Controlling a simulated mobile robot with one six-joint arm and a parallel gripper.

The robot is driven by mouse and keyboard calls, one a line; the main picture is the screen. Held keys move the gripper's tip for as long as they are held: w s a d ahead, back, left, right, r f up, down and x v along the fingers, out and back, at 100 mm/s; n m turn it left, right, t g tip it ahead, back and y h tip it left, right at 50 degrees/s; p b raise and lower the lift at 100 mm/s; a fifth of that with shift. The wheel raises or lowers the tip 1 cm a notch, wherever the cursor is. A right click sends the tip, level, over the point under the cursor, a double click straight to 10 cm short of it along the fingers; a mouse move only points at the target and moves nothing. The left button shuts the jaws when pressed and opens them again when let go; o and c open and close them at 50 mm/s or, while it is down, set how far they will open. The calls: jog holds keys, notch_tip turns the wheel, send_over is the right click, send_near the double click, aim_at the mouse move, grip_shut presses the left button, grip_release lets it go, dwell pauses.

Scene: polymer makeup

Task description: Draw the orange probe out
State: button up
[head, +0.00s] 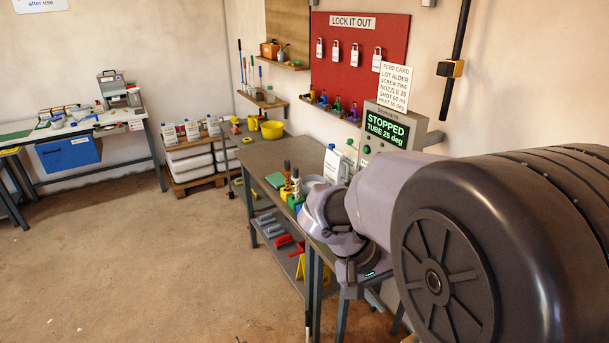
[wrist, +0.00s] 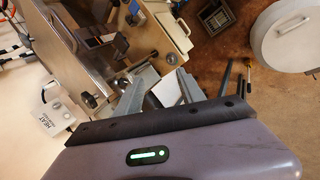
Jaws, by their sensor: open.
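I cannot make out the orange probe with certainty in either view. In the head view, several upright tools with dark and orange-brown handles (head: 287,172) stand in coloured holders on the workbench (head: 262,154); which of them, if any, is the probe is too small to tell. My gripper (wrist: 180,88) shows in the wrist view with its two grey fingers spread apart and nothing clearly held between them. In the head view, my arm and wrist cover the near right part of the bench, and the fingertips are hard to see.
A machine panel (head: 385,129) reads STOPPED, TUBE 25 deg. A white bottle (head: 332,163) stands near it. In the wrist view, a white box marked HEAT (wrist: 58,108) is at left and a round pale lid (wrist: 285,35) at upper right. Open floor (head: 150,260) lies left of the bench.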

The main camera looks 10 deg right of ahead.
jog(key=w+d+f+n+h+p, duration=0.25)
jog(key=w+d+h+p, duration=0.4)
jog(key=w+d, duration=0.35)
jog(key=x, duration=1.6)
jog(key=shift+d+f+n+b, duration=0.15)
jog(key=shift+d+n+b, duration=0.1)
jog(key=shift+n+b, duration=0.15)
jog(key=shift+s, duration=0.1)
grip_shut()
